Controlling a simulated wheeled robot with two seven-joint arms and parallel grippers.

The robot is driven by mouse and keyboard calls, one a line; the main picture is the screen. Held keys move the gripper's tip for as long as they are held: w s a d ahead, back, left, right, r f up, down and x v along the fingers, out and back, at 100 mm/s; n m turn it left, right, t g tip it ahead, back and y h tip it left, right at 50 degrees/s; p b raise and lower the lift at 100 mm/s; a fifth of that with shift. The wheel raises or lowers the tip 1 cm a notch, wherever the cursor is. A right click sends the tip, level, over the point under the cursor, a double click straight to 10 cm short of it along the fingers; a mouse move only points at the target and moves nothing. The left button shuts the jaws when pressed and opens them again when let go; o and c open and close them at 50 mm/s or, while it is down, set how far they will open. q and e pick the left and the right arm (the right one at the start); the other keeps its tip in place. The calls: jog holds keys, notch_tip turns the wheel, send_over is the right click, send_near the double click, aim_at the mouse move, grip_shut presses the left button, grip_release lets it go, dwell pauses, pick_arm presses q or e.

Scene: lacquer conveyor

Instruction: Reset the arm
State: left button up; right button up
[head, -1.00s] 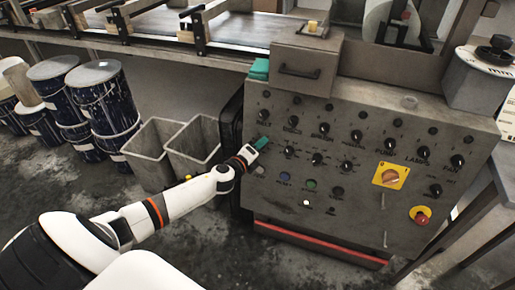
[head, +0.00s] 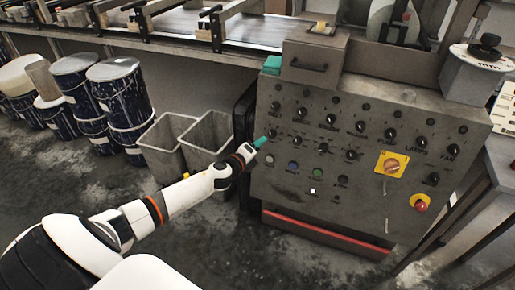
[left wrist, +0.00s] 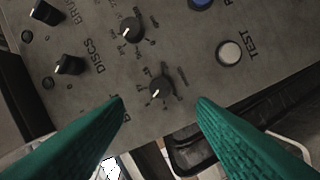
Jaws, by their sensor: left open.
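My left arm reaches from the lower left of the head view to the left side of a grey control panel (head: 300,205). My left gripper (head: 261,141) has green fingertips and is at the panel's left edge. In the left wrist view the two green fingers (left wrist: 160,115) are spread apart with nothing held between them. A black knob (left wrist: 161,88) shows beyond the gap between them. Another knob (left wrist: 131,29) and the white TEST button (left wrist: 230,52) are farther up in that view. My right gripper does not show.
A yellow plate with a rotary switch (head: 391,164) and a red stop button (head: 421,203) are on the panel's right. Two grey bins (head: 160,147) and several dark paint drums (head: 118,92) stand left of the panel. A conveyor (head: 170,48) runs behind.

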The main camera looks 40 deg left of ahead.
pick_arm(q)
jog(key=shift+w+a+f, duration=0.1)
jog(key=shift+w+f, duration=0.05)
jog(key=shift+w, duration=0.05)
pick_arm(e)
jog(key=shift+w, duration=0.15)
pick_arm(q)
jog(key=shift+s, duration=0.1)
